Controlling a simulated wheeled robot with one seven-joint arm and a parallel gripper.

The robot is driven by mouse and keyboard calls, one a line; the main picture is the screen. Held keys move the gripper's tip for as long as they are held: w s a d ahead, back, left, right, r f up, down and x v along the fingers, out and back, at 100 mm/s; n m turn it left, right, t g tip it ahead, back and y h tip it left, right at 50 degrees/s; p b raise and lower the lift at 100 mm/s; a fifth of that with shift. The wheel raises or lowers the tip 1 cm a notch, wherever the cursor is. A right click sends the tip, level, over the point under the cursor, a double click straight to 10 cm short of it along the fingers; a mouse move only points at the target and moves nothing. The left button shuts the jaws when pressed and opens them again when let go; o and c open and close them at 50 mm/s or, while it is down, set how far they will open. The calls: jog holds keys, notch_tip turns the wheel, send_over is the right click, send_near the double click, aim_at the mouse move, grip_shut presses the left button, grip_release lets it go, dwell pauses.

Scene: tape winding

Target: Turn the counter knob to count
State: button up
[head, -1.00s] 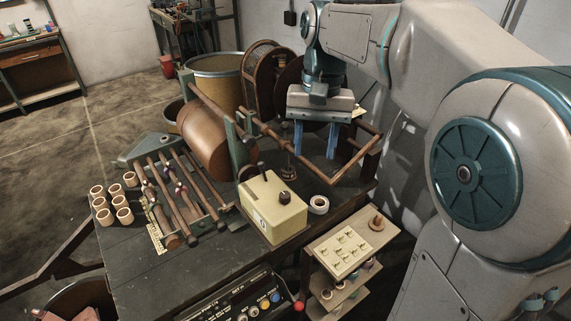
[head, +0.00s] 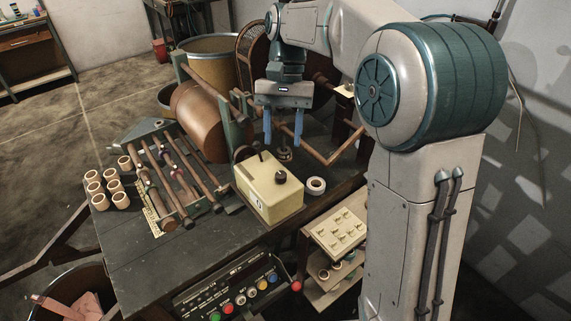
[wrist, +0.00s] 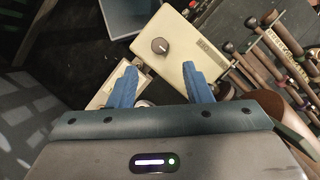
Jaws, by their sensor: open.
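The counter is a cream box (head: 262,195) on the dark table, with a dark round knob (head: 281,177) on its top face. In the wrist view the knob (wrist: 159,46) carries a light pointer line, and the cream box (wrist: 172,32) lies ahead of the fingertips. My gripper (head: 283,142) hangs above and behind the box in the head view, its two blue fingers pointing down. In the wrist view my gripper (wrist: 163,75) is open and empty, with the knob apart from both fingers.
A white tape roll (head: 316,185) lies right of the box. A copper drum (head: 200,120) and wooden rods (head: 165,180) stand to the left. Several small spools (head: 94,188) sit at the table's left. A panel with coloured buttons (head: 240,290) is at the front.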

aim_at(281, 173)
jog(key=x, duration=0.7)
jog(key=shift+s+f, duration=0.1)
jog(key=shift+f, duration=0.15)
